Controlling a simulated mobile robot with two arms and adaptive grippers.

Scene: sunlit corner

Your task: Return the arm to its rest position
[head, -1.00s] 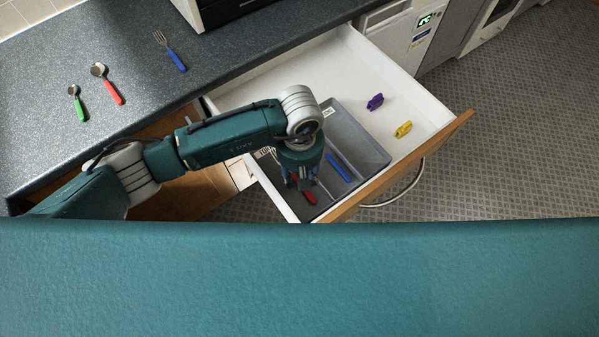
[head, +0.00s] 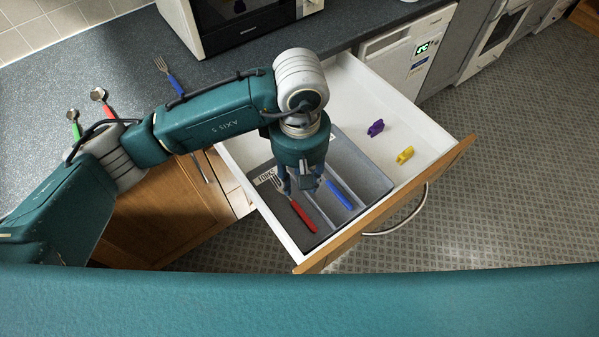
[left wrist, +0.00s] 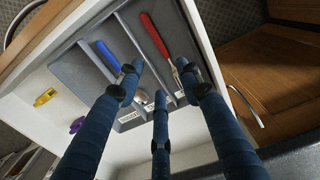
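My left gripper (head: 300,186) is above the grey cutlery tray (head: 376,179) in the open drawer. Its three fingers are spread with nothing between them, as the left wrist view (left wrist: 160,88) shows. Below it, a red-handled fork (head: 303,216) lies in the tray compartment at the label that seems to read "FORKS". It also shows in the left wrist view (left wrist: 155,36), apart from the fingers. A blue-handled utensil (head: 340,195) lies in the neighbouring compartment; its far end is hidden by the gripper. My right gripper is not in view.
The drawer (head: 425,133) stands open, with purple (head: 376,127) and yellow (head: 405,154) clips beside the tray. On the counter lie a blue-handled fork (head: 174,83) and red (head: 110,112) and green-handled (head: 76,130) spoons, partly behind my arm. A microwave (head: 245,30) stands at the back.

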